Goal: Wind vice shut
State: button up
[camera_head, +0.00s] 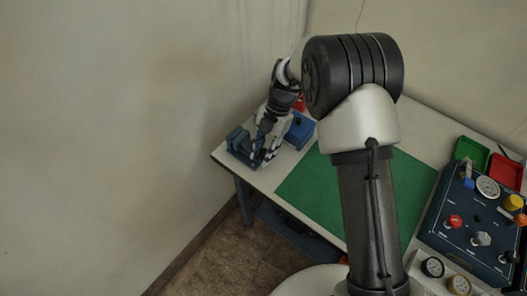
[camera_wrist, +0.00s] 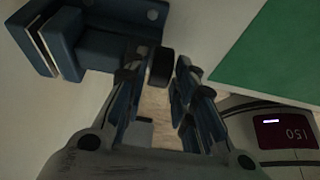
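The blue vice (camera_head: 238,141) sits at the left corner of the white table. In the wrist view the vice (camera_wrist: 95,42) fills the upper left, with pale jaw faces and a visible gap between the jaws.
A blue box (camera_head: 299,130) and a red item (camera_head: 299,103) stand behind my gripper. A green mat (camera_head: 310,190) lies mid-table, partly behind my arm. A blue panel with gauges and knobs (camera_head: 470,228) stands at right, near green (camera_head: 472,151) and red (camera_head: 506,171) trays. A wall is left.

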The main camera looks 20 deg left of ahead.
jog(key=v, duration=1.2)
